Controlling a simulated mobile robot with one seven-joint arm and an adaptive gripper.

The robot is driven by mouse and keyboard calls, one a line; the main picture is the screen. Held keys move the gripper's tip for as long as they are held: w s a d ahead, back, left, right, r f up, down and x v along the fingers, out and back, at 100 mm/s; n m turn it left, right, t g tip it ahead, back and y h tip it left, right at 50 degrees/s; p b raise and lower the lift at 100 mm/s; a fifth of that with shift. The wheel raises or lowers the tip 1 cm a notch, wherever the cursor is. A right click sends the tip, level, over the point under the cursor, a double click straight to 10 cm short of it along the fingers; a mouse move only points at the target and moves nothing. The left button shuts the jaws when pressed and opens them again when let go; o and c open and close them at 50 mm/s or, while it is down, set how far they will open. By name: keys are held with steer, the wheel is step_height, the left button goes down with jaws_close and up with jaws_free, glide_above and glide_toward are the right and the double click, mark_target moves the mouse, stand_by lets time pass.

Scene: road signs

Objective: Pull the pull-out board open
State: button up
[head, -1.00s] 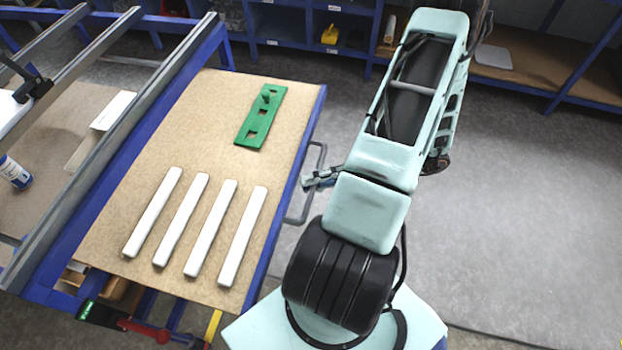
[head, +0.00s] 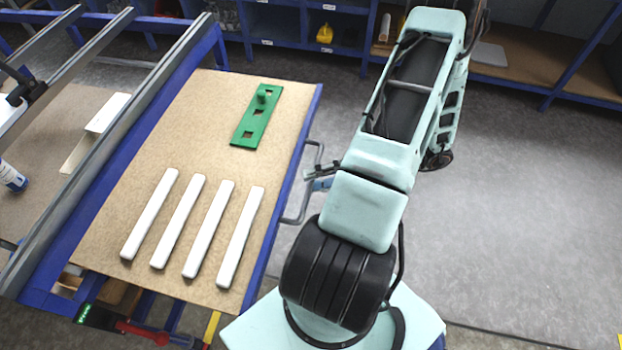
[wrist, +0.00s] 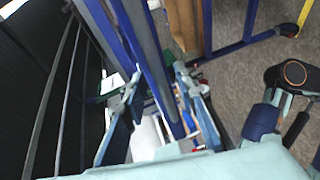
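The pull-out board (head: 195,130) is a tan wooden panel with blue edging, standing out to the right of the blue frame. A grey bar handle (head: 300,208) runs along its right edge. My gripper (head: 314,178) is at the upper part of this handle, partly hidden by my arm. In the wrist view my gripper (wrist: 155,80) has its two fingers spread apart, with blue and grey bars behind the gap. I see no grip on the handle; its exact place between the fingers is unclear.
A green plate with square holes (head: 257,120) and several white strips (head: 150,215) lie on the board. The blue frame with grey rails (head: 120,130) stands left. Blue shelves (head: 290,25) line the back. The grey floor (head: 530,200) at right is clear.

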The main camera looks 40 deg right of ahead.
steer(key=v, duration=1)
steer(key=shift+s+d, duration=0.1)
steer(key=shift+d, duration=0.05)
